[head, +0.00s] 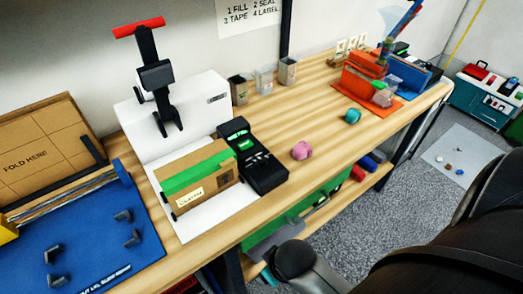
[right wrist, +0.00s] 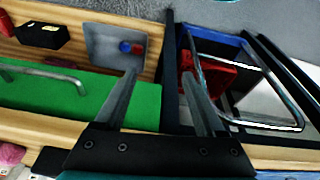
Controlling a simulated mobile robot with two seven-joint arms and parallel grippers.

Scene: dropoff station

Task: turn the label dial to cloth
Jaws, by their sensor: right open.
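The black label device (head: 262,172) stands on the wooden bench, at the right end of the white base. It has a small lit green screen (head: 241,138) and small controls below it; I cannot read the screen or tell a dial's setting. Beside it a cardboard box (head: 226,178) with green tape carries a small label (head: 190,197), its writing too small to be sure of. In the right wrist view my right gripper (right wrist: 160,73) is open with nothing between its fingers, over the bench's front side, apart from the device. My left gripper is not in view.
A pink ball (head: 301,150) and a teal ball (head: 351,116) lie on the bench right of the device. A green drawer front (right wrist: 90,95) with a metal handle is below the bench edge. Small cups (head: 264,79) stand at the back. A blue mat (head: 90,240) lies left.

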